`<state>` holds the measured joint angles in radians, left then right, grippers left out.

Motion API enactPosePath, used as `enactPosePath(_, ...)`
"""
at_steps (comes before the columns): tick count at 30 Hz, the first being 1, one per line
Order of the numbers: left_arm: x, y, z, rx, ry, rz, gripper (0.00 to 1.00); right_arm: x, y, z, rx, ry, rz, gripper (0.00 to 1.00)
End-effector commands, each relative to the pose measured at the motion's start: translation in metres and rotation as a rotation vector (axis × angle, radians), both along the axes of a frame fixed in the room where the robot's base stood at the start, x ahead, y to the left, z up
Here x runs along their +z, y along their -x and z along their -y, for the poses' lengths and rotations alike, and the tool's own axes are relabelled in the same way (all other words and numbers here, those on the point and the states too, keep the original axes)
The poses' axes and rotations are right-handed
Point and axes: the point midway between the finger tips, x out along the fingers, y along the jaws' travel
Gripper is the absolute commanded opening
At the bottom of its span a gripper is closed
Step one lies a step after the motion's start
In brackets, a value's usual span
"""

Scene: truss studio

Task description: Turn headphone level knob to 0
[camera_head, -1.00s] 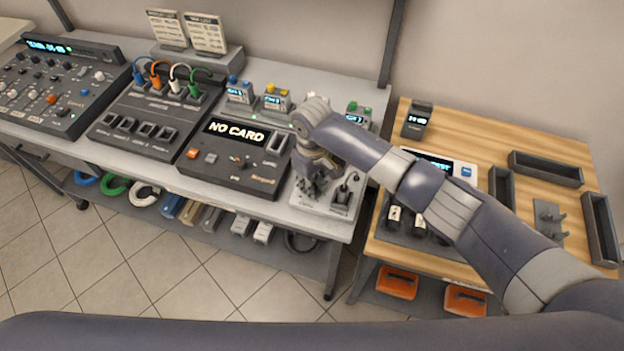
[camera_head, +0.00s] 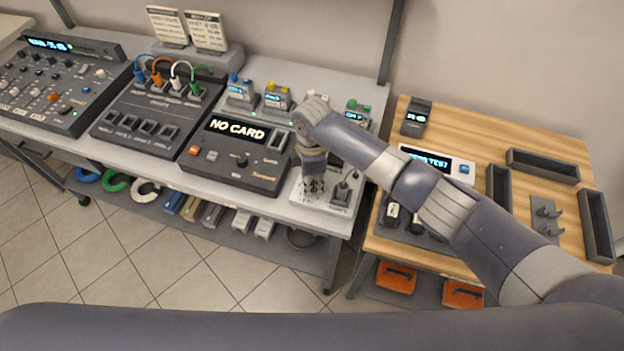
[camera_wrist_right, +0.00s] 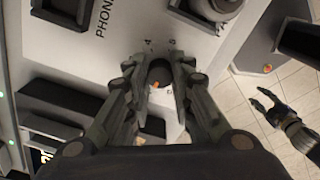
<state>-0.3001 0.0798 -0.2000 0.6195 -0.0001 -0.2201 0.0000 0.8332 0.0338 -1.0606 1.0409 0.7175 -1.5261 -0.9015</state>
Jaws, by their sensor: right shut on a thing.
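The headphone panel (camera_head: 310,202) is a light grey plate at the right end of the long bench. In the right wrist view its printed label (camera_wrist_right: 103,18) is partly readable as "PHON". The headphone level knob (camera_wrist_right: 159,74) is small, dark and round with an orange mark on its near side. My right gripper (camera_head: 313,190) points down over the panel; in the wrist view its fingers (camera_wrist_right: 160,80) are shut on the knob's two sides. The knob is hidden in the head view. My left gripper (camera_wrist_right: 260,98) shows at the wrist view's right, its fingers apart and empty over the floor.
The "NO CARD" recorder (camera_head: 228,172) sits close on the left. A wooden table (camera_head: 480,130) with dark trays stands right of the bench, across a gap.

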Motion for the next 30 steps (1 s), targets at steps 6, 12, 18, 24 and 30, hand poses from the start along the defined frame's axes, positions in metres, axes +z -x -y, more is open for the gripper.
enactPosePath(6, -0.001, 0.0, 0.0, 0.0, 0.0, 0.0, 0.4, 0.0, 0.0, 0.0, 0.204, 0.0, 0.001, 0.0)
enactPosePath(12, -0.003, 0.0, 0.0, 0.0, 0.0, 0.0, 0.4, 0.0, 0.0, 0.0, 0.395, -0.001, 0.001, 0.0)
enactPosePath(18, -0.006, 0.0, 0.0, 0.0, 0.0, 0.001, 0.4, 0.0, -0.001, -0.001, 0.577, 0.0, 0.002, 0.0)
enactPosePath(24, -0.009, 0.0, 0.0, 0.0, 0.0, 0.001, 0.4, 0.0, -0.001, 0.0, 0.729, -0.001, 0.002, 0.0)
enactPosePath(30, -0.011, 0.0, 0.0, 0.0, 0.0, 0.001, 0.4, 0.0, -0.001, 0.0, 0.836, -0.001, 0.0, 0.0)
